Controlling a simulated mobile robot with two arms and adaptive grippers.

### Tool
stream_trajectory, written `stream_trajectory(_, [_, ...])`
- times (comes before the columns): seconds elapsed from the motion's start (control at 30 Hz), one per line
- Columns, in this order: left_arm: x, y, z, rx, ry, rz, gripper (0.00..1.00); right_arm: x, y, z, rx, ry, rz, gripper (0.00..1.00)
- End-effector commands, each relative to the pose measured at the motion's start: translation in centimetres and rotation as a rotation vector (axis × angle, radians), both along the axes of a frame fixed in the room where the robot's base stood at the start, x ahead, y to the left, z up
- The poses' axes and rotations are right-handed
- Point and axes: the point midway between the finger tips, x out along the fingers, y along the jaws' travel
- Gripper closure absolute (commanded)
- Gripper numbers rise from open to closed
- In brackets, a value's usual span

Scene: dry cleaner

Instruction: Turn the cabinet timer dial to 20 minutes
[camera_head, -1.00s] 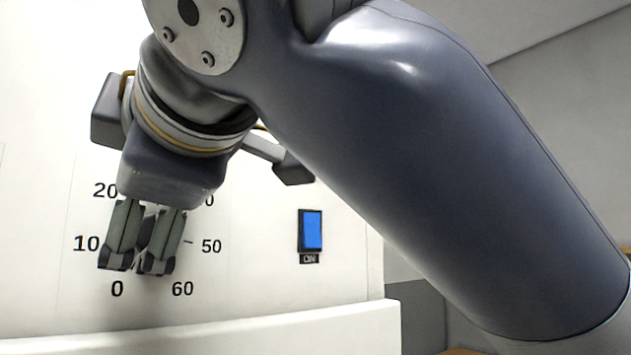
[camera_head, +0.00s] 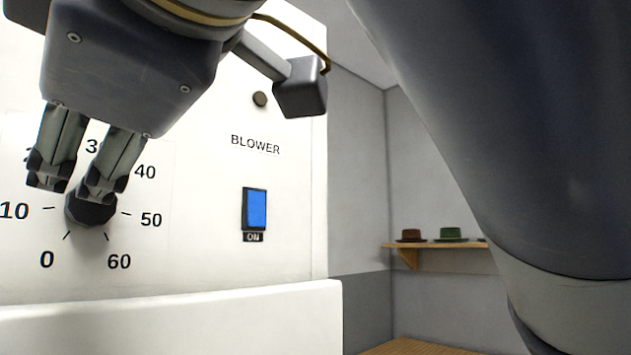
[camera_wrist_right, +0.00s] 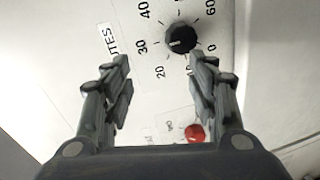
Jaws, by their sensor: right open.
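The timer dial is a dark round knob (camera_head: 90,208) on the white cabinet front (camera_head: 200,240), ringed by numbers from 0 to 60. My right gripper (camera_head: 77,178) is open and empty in front of it, its fingers partly covering the knob and the 20 mark. In the right wrist view the knob (camera_wrist_right: 182,38) lies beyond the tip of the right-hand finger, outside the gap between the fingers (camera_wrist_right: 163,78). A small pale mark on the knob seems to face the 20 to 30 side; its exact reading is unclear. My left gripper is not in view.
A blue switch (camera_head: 255,209) labelled ON sits under the word BLOWER, right of the dial. A red button (camera_wrist_right: 195,133) shows in the wrist view. A cabinet ledge (camera_head: 180,320) juts out below. Hats (camera_head: 450,234) stand on a wall shelf (camera_head: 430,245) at right.

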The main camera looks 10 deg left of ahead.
Motion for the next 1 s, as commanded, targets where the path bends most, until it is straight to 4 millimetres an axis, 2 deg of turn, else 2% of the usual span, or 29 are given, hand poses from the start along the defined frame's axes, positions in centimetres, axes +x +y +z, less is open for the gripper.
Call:
stream_trajectory(0.6, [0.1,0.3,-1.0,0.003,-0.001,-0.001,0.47,-2.8,-3.3,0.0,0.001,-0.001,0.0,0.47])
stream_trajectory(1.0, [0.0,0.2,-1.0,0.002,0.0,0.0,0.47,-3.1,-3.6,0.0,-0.002,0.001,0.0,0.47])
